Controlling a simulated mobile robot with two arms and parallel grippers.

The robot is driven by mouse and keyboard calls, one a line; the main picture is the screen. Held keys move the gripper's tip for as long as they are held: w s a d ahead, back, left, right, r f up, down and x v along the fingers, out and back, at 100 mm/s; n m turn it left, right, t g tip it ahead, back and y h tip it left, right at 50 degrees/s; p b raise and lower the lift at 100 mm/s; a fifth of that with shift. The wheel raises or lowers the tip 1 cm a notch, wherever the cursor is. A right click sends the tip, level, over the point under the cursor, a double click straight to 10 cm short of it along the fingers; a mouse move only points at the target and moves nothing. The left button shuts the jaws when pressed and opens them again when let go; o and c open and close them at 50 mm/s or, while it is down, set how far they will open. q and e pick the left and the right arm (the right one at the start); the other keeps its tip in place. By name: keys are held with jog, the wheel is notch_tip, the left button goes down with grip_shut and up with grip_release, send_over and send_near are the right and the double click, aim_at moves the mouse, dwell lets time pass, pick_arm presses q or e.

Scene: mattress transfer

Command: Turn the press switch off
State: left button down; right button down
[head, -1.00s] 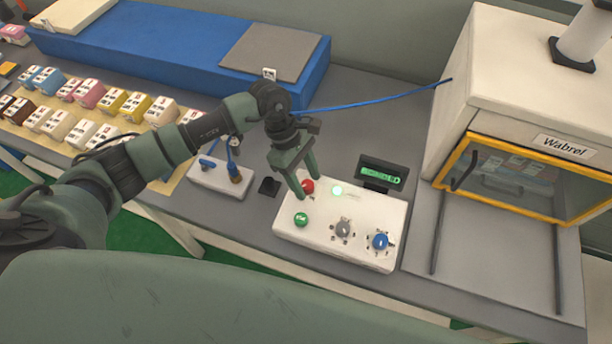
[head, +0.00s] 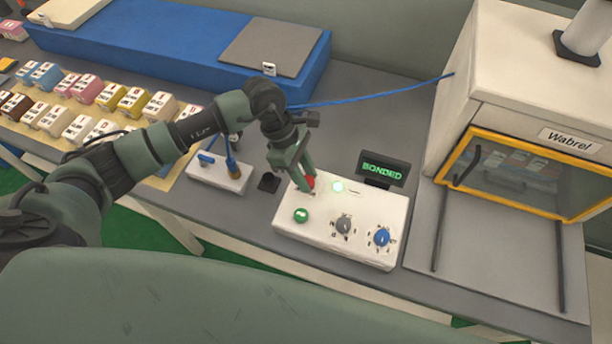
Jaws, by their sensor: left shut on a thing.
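The white control box (head: 340,251) sits on the grey bench with a red button (head: 311,181), a green button (head: 301,215), a grey knob (head: 343,225) and a blue knob (head: 381,237). A round light (head: 338,187) on it glows pale green. A small black display (head: 383,168) behind it reads "BONDED" in green. My left gripper (head: 306,187) points down at the box's far left part, shut on the red button, which its fingers partly hide. My right gripper is not in view.
The white press labelled "Wabrel" (head: 530,115) stands at the right with a yellow-framed window (head: 525,175). A small white valve block (head: 218,176) is left of the box. A blue slab (head: 150,50) and several coloured blocks lie further left.

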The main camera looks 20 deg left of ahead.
pick_arm(q)
jog(key=n+t+b, duration=0.2)
jog(key=n, duration=0.2)
jog(key=shift+s+f+n+b, duration=0.1)
jog(key=shift+f+n+b, duration=0.05)
jog(key=shift+n+b, duration=0.2)
jog(key=n+t+b, duration=0.1)
jog(key=n+b, duration=0.1)
jog(key=n, duration=0.1)
jog(key=shift+n+y+b, duration=0.25)
jog(key=shift+y+b, duration=0.15)
jog(key=n+b, duration=0.1)
jog(key=n, duration=0.1)
jog(key=n+t+y+b, duration=0.1)
jog(key=n+b, duration=0.1)
jog(key=shift+s+d+t, duration=0.15)
jog(key=shift+t, duration=0.15)
jog(key=shift+n+t+y+b, duration=0.3)
jog(key=shift+n+y+b, duration=0.3)
jog(key=shift+n+b, duration=0.9)
jog(key=shift+r+n, duration=0.2)
jog(key=shift+n, duration=0.3)
jog(key=c, duration=1.1)
grip_release()
jog(key=shift+s, duration=0.1)
